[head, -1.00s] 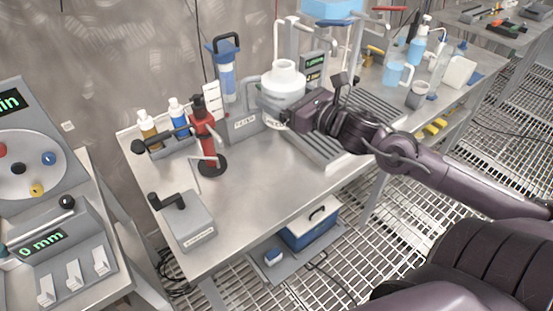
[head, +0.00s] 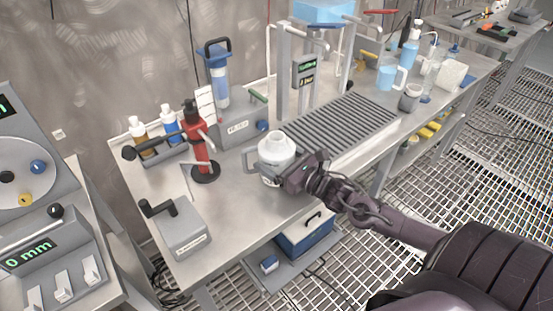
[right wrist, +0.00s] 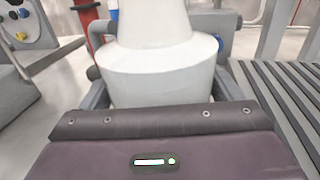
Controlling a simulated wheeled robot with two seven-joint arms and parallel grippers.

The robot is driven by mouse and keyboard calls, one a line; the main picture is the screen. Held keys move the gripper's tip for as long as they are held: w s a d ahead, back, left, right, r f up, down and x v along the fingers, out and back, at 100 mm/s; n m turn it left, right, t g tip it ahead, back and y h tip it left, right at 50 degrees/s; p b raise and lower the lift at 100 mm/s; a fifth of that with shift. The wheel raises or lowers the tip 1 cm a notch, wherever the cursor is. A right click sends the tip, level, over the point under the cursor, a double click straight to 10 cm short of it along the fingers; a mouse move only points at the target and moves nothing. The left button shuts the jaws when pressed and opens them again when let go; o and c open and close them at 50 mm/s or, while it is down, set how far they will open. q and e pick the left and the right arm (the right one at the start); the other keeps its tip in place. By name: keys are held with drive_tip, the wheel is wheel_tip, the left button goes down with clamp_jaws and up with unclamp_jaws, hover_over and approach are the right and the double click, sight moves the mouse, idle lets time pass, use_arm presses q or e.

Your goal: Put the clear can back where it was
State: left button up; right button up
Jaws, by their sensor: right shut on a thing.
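A white, opaque-looking can (head: 274,150) with a narrow neck and a dark-marked label stands upright over the bare front part of the steel bench. It is the only can in my grip, and it does not look clear. My right gripper (head: 272,163) is shut around its body. In the right wrist view the can (right wrist: 160,62) sits upright between the two grey fingers. I cannot tell whether its base touches the bench. My left gripper is not in view.
A ribbed grey rack (head: 345,125) lies right of the can under a stand with a display. A crank box (head: 180,230) stands front left. Bare bench (head: 235,205) lies between.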

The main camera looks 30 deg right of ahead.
drive_tip(key=shift+f, duration=0.1)
drive_tip(key=shift+f, duration=0.1)
drive_tip(key=o, duration=1.1)
drive_tip(key=shift+c, duration=0.2)
drive_tip(key=shift+s, duration=0.1)
drive_tip(key=v, duration=1.2)
drive_tip(key=shift+p, duration=0.4)
